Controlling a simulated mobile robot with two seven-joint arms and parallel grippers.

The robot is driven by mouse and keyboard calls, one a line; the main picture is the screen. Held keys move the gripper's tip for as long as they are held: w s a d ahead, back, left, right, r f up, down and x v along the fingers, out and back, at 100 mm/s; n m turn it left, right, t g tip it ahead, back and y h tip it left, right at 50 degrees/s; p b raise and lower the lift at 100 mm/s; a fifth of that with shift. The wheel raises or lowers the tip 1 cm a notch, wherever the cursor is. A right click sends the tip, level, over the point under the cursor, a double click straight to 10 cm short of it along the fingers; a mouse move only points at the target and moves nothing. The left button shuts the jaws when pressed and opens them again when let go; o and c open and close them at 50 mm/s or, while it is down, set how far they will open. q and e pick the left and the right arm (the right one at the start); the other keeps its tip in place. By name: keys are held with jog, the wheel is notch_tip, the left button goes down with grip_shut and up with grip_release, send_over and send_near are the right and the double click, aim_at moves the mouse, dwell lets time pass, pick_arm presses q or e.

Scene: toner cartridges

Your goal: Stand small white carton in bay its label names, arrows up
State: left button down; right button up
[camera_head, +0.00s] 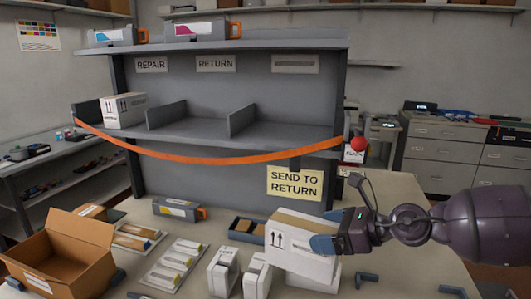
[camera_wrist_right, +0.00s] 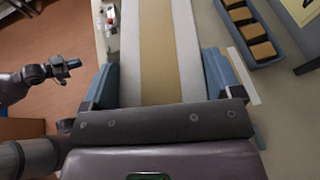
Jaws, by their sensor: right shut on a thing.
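A small white carton (camera_head: 297,247) with brown tape along its top is held in my right gripper (camera_head: 335,240), whose blue fingers press its sides. Its near left face shows upward arrows; I cannot read a destination label on it. The carton also fills the middle of the wrist view (camera_wrist_right: 160,45). The shelf (camera_head: 190,130) has bays marked REPAIR (camera_head: 151,64) and RETURN (camera_head: 216,64); the third sign (camera_head: 295,64) is unreadable. A yellow sign (camera_head: 294,183) reads SEND TO RETURN. My left gripper (camera_wrist_right: 65,70) shows small in the wrist view; its opening is unclear.
Another white carton (camera_head: 124,110), arrows up, stands in the REPAIR bay. White boxes (camera_head: 222,270), a blue tray (camera_head: 245,230) and an open brown box (camera_head: 60,255) crowd the table.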

jog(key=shift+r+m+t+h, duration=0.2)
jog(key=shift+m+t+h, duration=0.1)
jog(key=shift+m+t, duration=0.2)
jog(key=shift+s, duration=0.1)
jog(key=shift+s+d+f+m+t+h, duration=0.15)
jog(key=shift+d+f+m+t+h, duration=0.1)
jog(key=shift+m+t+h, duration=0.35)
jog(key=shift+s+d+f+m+t+h, duration=0.1)
jog(key=shift+s+f+m+t+h, duration=0.1)
jog(key=shift+m+t+h, duration=0.35)
jog(key=shift+s+d+f+m+t+h, duration=0.15)
jog(key=shift+d+f+m+t+h, duration=0.15)
jog(key=shift+m+t+h, duration=0.25)
jog(key=shift+s+d+f+m+t+h, duration=0.1)
jog(key=shift+d+f+m+t+h, duration=0.15)
jog(key=shift+m, duration=0.35)
jog(key=s+d+f+m+t+h, duration=0.2)
jog(key=s+d+f+m+h, duration=0.4)
jog(key=s+f+h, duration=0.1)
notch_tip(320, 180, down, 2)
jog(key=shift+s+f+m, duration=0.15)
jog(key=shift+s+m, duration=0.25)
jog(key=shift+s, duration=0.15)
jog(key=shift+h, duration=0.25)
